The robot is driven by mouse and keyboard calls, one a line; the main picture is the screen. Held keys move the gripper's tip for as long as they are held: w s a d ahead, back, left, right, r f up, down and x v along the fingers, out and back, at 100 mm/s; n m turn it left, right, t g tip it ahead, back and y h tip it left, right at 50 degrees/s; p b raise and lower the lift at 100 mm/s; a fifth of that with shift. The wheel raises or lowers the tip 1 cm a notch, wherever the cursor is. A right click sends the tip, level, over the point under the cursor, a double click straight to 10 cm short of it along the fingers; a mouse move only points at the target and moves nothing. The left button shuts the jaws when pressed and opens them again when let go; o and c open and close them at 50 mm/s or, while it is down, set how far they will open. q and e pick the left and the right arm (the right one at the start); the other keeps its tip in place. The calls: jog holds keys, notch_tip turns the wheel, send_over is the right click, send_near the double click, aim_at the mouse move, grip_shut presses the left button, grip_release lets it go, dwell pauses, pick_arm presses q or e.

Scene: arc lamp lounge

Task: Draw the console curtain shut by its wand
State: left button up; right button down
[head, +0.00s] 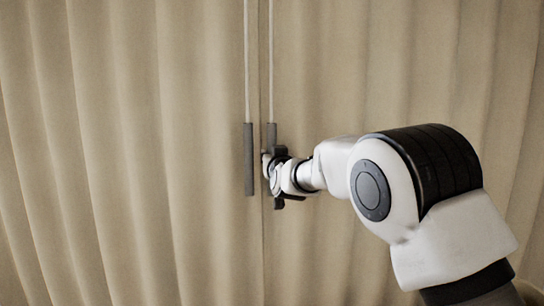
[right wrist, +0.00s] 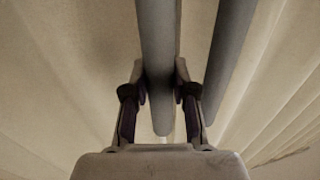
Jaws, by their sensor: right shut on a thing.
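The beige console curtain has a left panel (head: 150,150) and a right panel (head: 390,70), which meet edge to edge near the middle with no visible gap. Two wands with dark grey handles hang on pale cords there. The left wand (head: 248,160) hangs free and upright. The right wand (head: 271,134) runs down into my right gripper (head: 274,178), which is shut on it and hides its lower part. In the right wrist view, a grey wand (right wrist: 157,45) passes between the two fingers (right wrist: 160,95), and the other wand (right wrist: 229,50) stands apart to the right. My left gripper is not in view.
Folded curtain fills the whole background. The left wand hangs very close beside my right gripper. The space in front of the left panel is clear.

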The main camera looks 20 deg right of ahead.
jog(key=shift+a, duration=0.1)
jog(key=c, duration=0.9)
grip_release()
jog(key=shift+c, duration=0.2)
jog(key=shift+o, duration=0.2)
jog(key=shift+w+a+f, duration=0.15)
jog(key=shift+w+a, duration=0.15)
jog(key=s, duration=1.2)
jog(key=shift+a, duration=0.45)
jog(key=shift+f, duration=0.1)
